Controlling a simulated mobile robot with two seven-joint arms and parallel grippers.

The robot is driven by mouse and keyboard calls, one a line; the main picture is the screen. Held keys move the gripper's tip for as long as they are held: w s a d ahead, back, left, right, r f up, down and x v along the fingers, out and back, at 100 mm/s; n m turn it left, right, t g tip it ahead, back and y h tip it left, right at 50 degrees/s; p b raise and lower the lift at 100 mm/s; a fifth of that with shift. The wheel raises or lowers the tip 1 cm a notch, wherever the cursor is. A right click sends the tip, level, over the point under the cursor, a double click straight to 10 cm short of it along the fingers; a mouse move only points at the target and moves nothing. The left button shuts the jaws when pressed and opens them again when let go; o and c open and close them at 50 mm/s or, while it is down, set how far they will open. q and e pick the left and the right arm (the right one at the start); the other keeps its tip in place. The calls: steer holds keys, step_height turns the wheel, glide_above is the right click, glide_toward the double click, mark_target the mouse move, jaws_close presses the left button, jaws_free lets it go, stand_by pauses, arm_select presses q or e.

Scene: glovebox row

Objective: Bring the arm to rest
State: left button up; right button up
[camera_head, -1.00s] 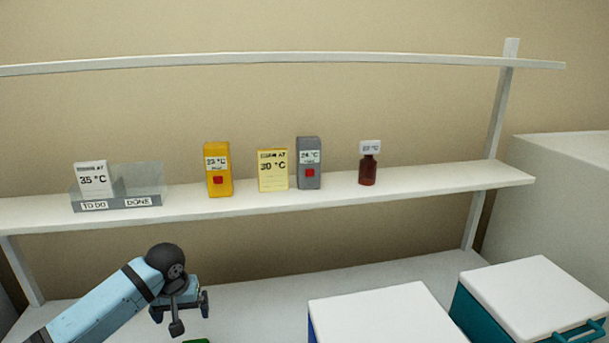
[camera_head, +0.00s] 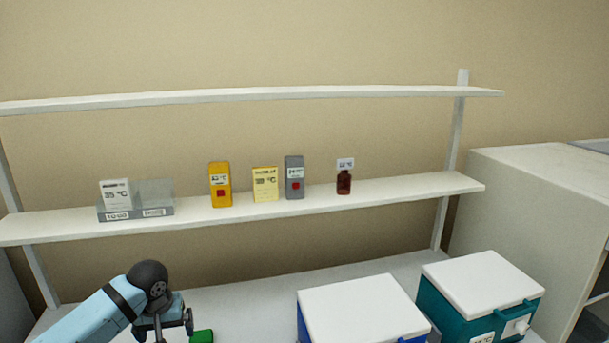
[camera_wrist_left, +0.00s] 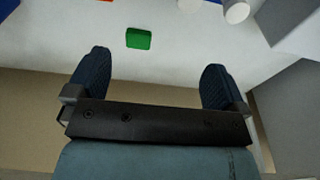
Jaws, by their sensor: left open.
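My left arm (camera_head: 95,318) comes in from the lower left of the head view, light blue with a dark round joint. My left gripper (camera_head: 175,324) hangs at its end, in front of the shelf and above the white worktop. In the left wrist view the left gripper (camera_wrist_left: 150,88) shows two dark blue fingers spread wide with nothing between them. A green block (camera_head: 202,337) lies on the worktop just right of the gripper, apart from it. It also shows in the left wrist view (camera_wrist_left: 139,39), beyond the fingers. My right gripper is out of view.
The white shelf (camera_head: 400,190) holds a card tray (camera_head: 155,212), a yellow box (camera_head: 220,186), a yellow card (camera_head: 265,186), a grey box (camera_head: 294,179) and a brown bottle (camera_head: 344,184). A blue box (camera_head: 355,308) and a teal box (camera_head: 460,310) with white lids stand at right.

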arm_select(q)
steer(key=s+d+f+m+h, duration=0.1)
steer(key=s+d+f, duration=0.2)
steer(key=s, duration=0.3)
steer(key=s+d+f+m, duration=0.2)
steer(key=s+d, duration=0.1)
steer(key=s, duration=0.2)
steer(key=s+d+f+m+h, duration=0.1)
steer(key=s+d+f, duration=0.25)
steer(key=s, duration=0.25)
steer(key=s+a+r+t+y, duration=0.1)
steer(key=s+a, duration=0.2)
steer(key=s, duration=0.7)
steer(key=s+a+r+t, duration=0.1)
steer(key=s+a+r, duration=0.1)
steer(key=s, duration=0.8)
steer(key=w+d+f+m+t+h+b, duration=0.1)
steer(key=w+d+f+t+b, duration=0.1)
steer(key=f, duration=0.7)
steer(key=w+d+f+t+h+b, duration=0.1)
steer(key=w+d+f+t+b, duration=0.2)
steer(key=f, duration=0.7)
steer(key=shift+w+d+m+t+h, duration=0.35)
steer(key=shift+w+d+t, duration=0.45)
steer(key=shift+t, duration=0.3)
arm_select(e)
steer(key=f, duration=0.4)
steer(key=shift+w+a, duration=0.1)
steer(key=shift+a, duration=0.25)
